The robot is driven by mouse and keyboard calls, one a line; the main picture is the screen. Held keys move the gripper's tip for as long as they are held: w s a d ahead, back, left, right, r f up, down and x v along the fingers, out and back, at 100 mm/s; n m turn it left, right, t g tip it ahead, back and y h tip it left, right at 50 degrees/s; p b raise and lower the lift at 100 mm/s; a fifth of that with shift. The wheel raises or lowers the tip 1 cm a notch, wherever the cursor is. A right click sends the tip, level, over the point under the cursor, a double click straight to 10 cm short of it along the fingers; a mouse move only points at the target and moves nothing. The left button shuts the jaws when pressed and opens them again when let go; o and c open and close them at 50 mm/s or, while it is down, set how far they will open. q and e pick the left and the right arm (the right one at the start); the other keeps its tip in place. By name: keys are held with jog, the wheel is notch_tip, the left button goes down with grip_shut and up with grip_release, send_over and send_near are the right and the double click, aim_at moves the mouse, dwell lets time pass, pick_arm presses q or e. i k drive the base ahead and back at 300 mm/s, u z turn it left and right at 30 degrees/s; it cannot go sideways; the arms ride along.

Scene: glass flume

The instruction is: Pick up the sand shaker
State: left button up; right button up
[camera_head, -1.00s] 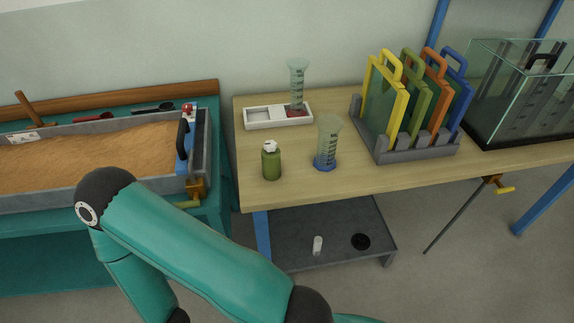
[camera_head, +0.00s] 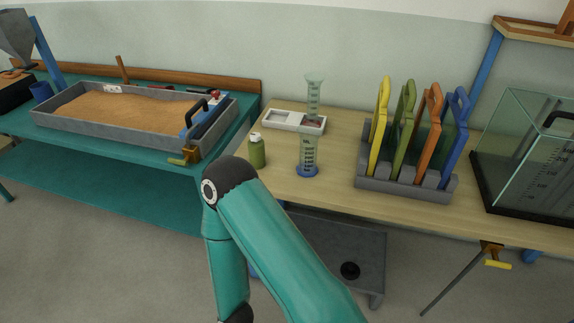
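A small green bottle with a white cap (camera_head: 257,151), which looks like the sand shaker, stands upright on the wooden table near its left edge. One of my teal arms rises from the bottom of the view, its dark elbow in front of the table's left corner, below the bottle in the picture. The bottle is fully in sight and nothing holds it. Neither of my grippers is in view.
A blue-based measuring cylinder (camera_head: 308,158) stands right of the bottle. Behind is a white tray (camera_head: 283,119) with another cylinder. A grey rack (camera_head: 402,188) holds coloured panels, beside a glass tank (camera_head: 528,165). A sand tray (camera_head: 130,110) sits on the teal bench at left.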

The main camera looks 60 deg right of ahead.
aim_at(256, 149)
jog(key=z, duration=0.1)
jog(key=k, duration=0.4)
jog(key=u, duration=1.5)
jog(key=i, duration=0.1)
jog(key=z, duration=3.45)
jog(key=i, duration=1)
jog(key=u, duration=0.2)
